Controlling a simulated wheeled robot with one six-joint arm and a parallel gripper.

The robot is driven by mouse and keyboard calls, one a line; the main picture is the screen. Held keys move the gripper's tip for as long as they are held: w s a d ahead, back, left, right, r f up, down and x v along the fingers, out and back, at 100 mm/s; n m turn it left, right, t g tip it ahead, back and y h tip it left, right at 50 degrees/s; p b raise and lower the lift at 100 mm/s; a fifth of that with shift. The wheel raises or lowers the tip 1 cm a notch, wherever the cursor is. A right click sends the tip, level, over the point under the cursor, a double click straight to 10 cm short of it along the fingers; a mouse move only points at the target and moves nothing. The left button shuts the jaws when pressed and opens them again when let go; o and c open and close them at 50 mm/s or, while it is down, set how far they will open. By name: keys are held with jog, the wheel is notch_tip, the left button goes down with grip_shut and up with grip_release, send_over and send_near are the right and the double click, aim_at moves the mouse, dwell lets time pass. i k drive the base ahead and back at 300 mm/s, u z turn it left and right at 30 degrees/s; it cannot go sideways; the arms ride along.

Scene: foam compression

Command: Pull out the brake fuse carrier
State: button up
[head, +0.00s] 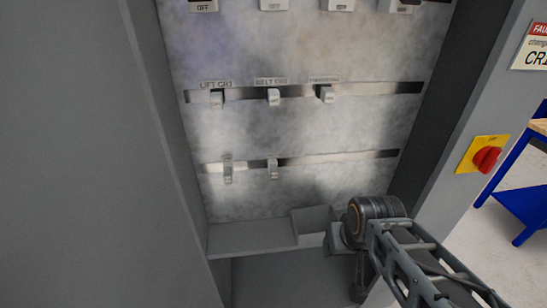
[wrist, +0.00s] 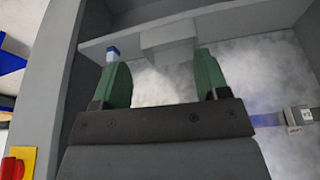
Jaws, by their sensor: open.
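Inside the grey cabinet, the middle rail holds three small light-grey fuse carriers in the head view. The left carrier (head: 216,99) has a label that seems to read LIFT, and the middle carrier (head: 273,97) one that seems to read BELT. The label over the right carrier (head: 326,94) is too blurred to read, so I cannot tell which is the brake one. My gripper (wrist: 163,75) is open, its two green fingers apart with nothing between them. It is low at the cabinet's right side. Its fingers do not show clearly in the head view.
A lower rail holds a left carrier (head: 227,171) and a right carrier (head: 272,168). A grey ledge (head: 250,237) with a grey box (head: 311,220) runs along the bottom. A red rotary switch (head: 487,159) is on the right frame. A blue-and-white thing (wrist: 113,52) shows by the left finger.

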aim_at(274, 169)
jog(key=u, duration=3.8)
jog(key=k, duration=0.75)
jog(key=z, duration=0.55)
